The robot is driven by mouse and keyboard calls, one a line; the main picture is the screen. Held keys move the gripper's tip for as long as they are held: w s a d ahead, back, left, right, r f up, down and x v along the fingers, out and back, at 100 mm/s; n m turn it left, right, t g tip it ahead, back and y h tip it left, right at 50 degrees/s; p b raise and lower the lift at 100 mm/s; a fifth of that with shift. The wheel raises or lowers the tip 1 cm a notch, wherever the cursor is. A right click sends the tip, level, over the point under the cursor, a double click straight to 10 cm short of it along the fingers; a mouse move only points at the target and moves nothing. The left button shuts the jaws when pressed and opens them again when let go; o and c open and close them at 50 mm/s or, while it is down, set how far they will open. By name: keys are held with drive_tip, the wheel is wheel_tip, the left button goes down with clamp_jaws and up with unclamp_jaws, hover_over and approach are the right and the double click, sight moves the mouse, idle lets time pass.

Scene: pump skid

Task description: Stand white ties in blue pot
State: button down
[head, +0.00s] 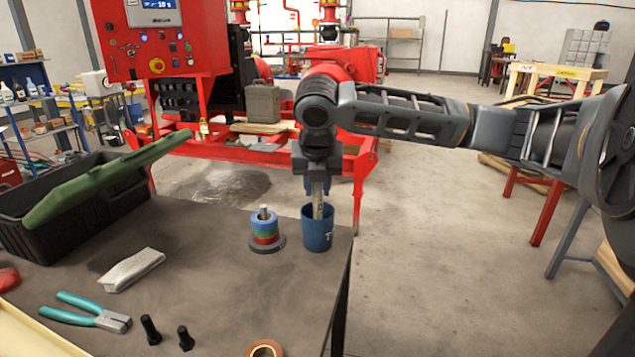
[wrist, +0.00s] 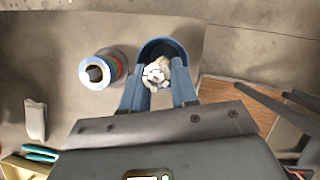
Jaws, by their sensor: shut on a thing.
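The blue pot (head: 317,236) stands upright near the right edge of the dark table. In the wrist view its mouth (wrist: 177,46) opens just beyond my fingertips. My gripper (head: 318,190) points down above the pot and is shut on the white ties (head: 318,210). They hang about upright, and their lower part appears to be inside the pot's rim. In the wrist view the bundle's pale end (wrist: 156,74) shows between my two blue-grey fingers (wrist: 156,92). The bottom of the bundle is hidden, so I cannot tell whether it touches the pot floor.
A spindle with coloured rings (head: 266,232) stands close left of the pot. A whitish folded item (head: 131,270), pliers (head: 88,312), black bolts (head: 150,330) and a copper-coloured ring (head: 264,349) lie on the table. A black toolbox with a green lid (head: 110,180) is at left.

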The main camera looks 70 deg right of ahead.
drive_tip(key=shift+f, duration=0.1)
drive_tip(key=c, duration=0.8)
unclamp_jaws()
drive_tip(key=v, duration=0.7)
drive_tip(key=shift+s+a+r, duration=0.1)
drive_tip(key=shift+a+r, duration=0.05)
drive_tip(key=shift+r, duration=0.2)
